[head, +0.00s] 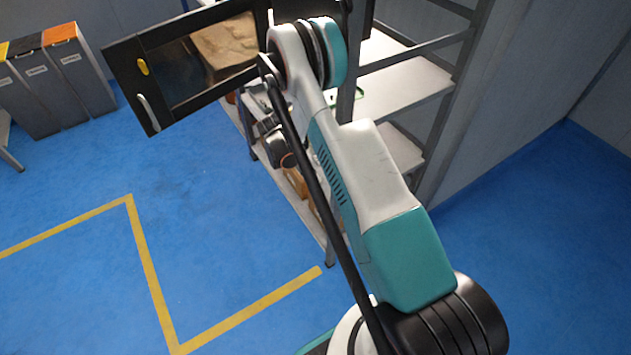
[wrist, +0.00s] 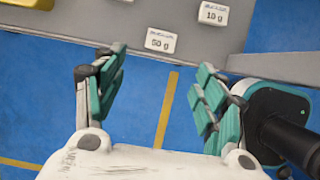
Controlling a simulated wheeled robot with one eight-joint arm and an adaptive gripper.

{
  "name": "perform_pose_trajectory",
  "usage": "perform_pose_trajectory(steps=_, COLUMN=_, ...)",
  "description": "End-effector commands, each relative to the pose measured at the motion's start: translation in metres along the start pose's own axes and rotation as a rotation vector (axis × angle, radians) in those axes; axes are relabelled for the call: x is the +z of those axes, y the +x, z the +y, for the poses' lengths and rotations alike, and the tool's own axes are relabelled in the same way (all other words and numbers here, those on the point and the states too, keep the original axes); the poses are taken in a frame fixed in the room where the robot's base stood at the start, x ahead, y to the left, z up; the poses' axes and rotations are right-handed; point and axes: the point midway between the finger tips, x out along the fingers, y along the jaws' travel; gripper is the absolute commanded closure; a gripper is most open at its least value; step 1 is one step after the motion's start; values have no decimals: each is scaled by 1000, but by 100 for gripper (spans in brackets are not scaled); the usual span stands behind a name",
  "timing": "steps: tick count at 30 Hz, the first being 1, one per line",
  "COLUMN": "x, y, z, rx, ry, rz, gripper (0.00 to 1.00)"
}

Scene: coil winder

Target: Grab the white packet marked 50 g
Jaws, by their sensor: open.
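The white packet marked 50 g (wrist: 161,40) lies on a grey surface (wrist: 75,27) at the top middle of the wrist view. My gripper (wrist: 159,68) is open, with its teal fingers spread apart and nothing between them. In the picture the packet sits just beyond the fingertips, between their two lines, and no finger touches it. In the head view I cannot make out the packet or the gripper's fingers.
A white packet marked 10 g (wrist: 213,13) lies to the right of it. Shelving (head: 400,85) and a dark-framed door (head: 155,75) stand around my arm. Grey bins (head: 75,75) stand at the left.

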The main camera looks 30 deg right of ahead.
Motion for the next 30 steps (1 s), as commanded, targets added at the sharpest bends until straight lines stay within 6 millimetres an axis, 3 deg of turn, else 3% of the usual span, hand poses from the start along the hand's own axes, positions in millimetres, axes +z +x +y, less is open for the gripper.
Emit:
perform_pose_trajectory(steps=1, x=-1, y=14, z=0, rx=0, ry=1, rz=0, gripper=35)
perform_pose_trajectory(steps=6, x=-1, y=39, z=0, rx=1, ry=1, rz=0, gripper=35)
perform_pose_trajectory(steps=16, x=-1, y=58, z=0, rx=1, ry=1, rz=0, gripper=35)
perform_pose_trajectory(steps=24, x=-3, y=96, z=0, rx=1, ry=1, rz=0, gripper=35)
perform_pose_trajectory(steps=30, x=-2, y=99, z=0, rx=1, ry=0, rz=0, gripper=35)
